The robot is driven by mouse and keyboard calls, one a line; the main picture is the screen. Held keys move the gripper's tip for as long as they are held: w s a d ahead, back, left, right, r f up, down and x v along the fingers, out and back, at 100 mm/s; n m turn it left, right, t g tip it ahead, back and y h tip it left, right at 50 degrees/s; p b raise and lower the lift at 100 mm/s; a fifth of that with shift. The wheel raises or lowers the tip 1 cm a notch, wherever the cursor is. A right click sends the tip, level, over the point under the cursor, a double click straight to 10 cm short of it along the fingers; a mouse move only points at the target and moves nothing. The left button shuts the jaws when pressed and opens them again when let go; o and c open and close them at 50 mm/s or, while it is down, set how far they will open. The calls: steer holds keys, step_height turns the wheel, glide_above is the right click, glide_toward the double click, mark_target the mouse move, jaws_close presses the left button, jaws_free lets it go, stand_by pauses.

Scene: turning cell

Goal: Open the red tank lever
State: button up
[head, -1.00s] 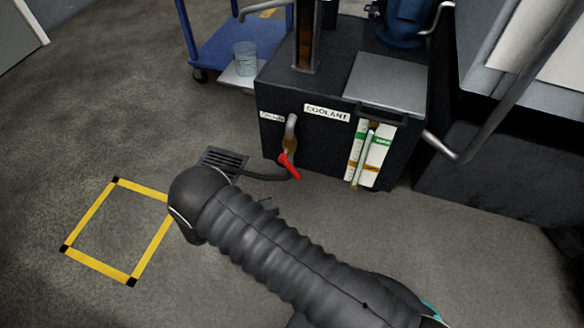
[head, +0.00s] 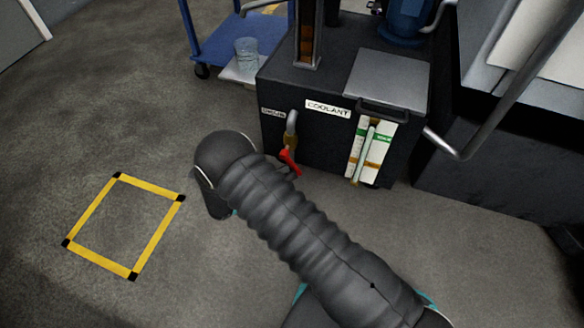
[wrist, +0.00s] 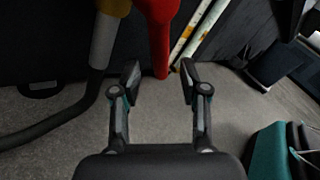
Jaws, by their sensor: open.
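The red lever (head: 289,161) hangs slanted down on a brass valve at the front of the dark coolant tank (head: 284,84). In the wrist view the red lever (wrist: 160,38) comes down from the top edge, its lower tip between and just beyond my fingertips. My gripper (wrist: 158,82) is open, one finger on each side of the lever's line, with no contact visible. The brass valve and pipe (wrist: 104,38) with a black hose stand left of the lever. In the head view my arm's black sleeve hides the gripper.
A white-and-green strip panel (head: 371,150) is on the tank front, right of the lever. A blue cart (head: 225,45) stands behind at left. A yellow floor square (head: 158,184) lies left of my arm on clear floor. A teal object (wrist: 272,152) shows at lower right in the wrist view.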

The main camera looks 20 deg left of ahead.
mark_target(296, 169)
steer(key=shift+x, duration=1.85)
steer(key=shift+c, duration=0.2)
